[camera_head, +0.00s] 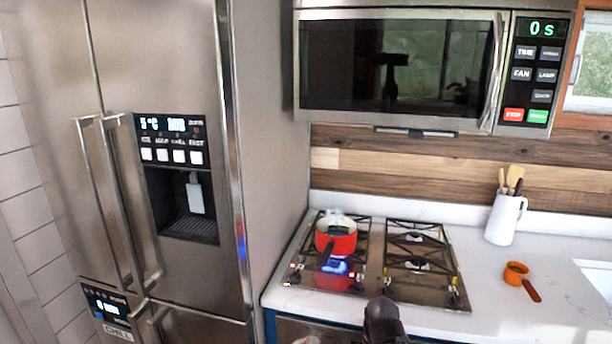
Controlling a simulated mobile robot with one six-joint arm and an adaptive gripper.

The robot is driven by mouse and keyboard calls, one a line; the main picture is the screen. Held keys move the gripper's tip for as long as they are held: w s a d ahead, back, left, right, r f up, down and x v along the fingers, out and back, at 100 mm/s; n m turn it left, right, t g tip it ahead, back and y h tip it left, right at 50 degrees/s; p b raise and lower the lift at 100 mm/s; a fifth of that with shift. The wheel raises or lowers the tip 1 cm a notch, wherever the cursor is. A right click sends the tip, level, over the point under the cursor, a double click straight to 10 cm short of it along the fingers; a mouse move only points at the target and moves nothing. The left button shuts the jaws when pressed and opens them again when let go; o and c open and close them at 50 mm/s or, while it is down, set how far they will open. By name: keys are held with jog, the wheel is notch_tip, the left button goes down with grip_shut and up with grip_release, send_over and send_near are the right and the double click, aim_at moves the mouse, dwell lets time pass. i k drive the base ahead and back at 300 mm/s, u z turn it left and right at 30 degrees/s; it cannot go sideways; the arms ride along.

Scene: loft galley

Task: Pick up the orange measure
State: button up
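The orange measure (515,273) is a small round cup with a short brown-orange handle. It lies on the white counter to the right of the cooktop, its handle pointing down and to the right. Nothing touches it, and it is fully in sight. A dark rounded part at the bottom middle edge of the picture looks like a piece of my arm. My gripper's fingers do not show in this view.
A red pot (336,237) stands on the left of the cooktop (425,290), with a blue glow below it. A white jug (504,220) of utensils stands behind the measure; a sink edge (597,272) is at right. A microwave (400,62) hangs above; a steel fridge (180,70) stands left.

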aim_at(515, 274)
jog(key=u, duration=0.1)
jog(key=k, duration=0.5)
jog(key=z, duration=0.85)
jog(key=i, duration=0.6)
